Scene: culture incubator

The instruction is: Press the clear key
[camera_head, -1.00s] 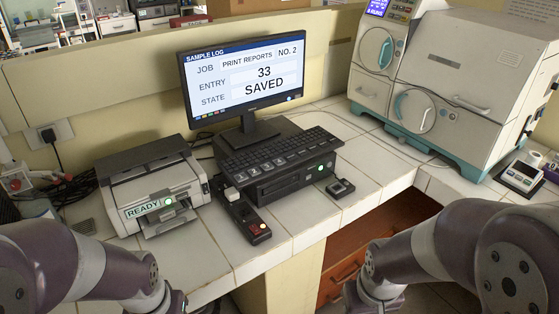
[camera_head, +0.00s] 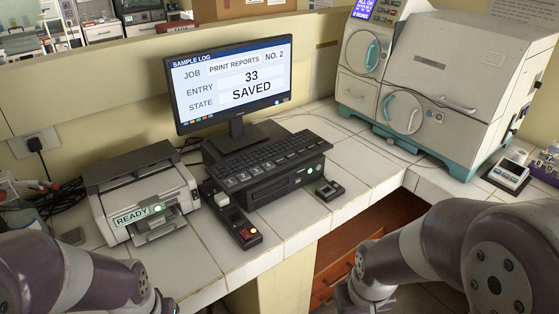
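I cannot read a label naming the clear key in the head view. A black keyboard (camera_head: 275,159) with a row of larger grey front keys lies on a black computer box, below the monitor (camera_head: 232,84). The screen reads "SAMPLE LOG", job "PRINT REPORTS", "NO. 2", entry 33, state "SAVED". A narrow black key strip (camera_head: 236,226) beside the box has a raised pale key and a lit red button. A small black pad (camera_head: 329,190) lies to the box's right. My two arms reach in at the bottom corners, away from the keys; their gripper fingers are out of frame.
A printer (camera_head: 142,192) showing "READY" and a green light stands left of the computer. A large white incubator (camera_head: 440,80) stands at the back right, with a small meter (camera_head: 509,174) beside it. Tiled counter (camera_head: 215,260) in front is clear.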

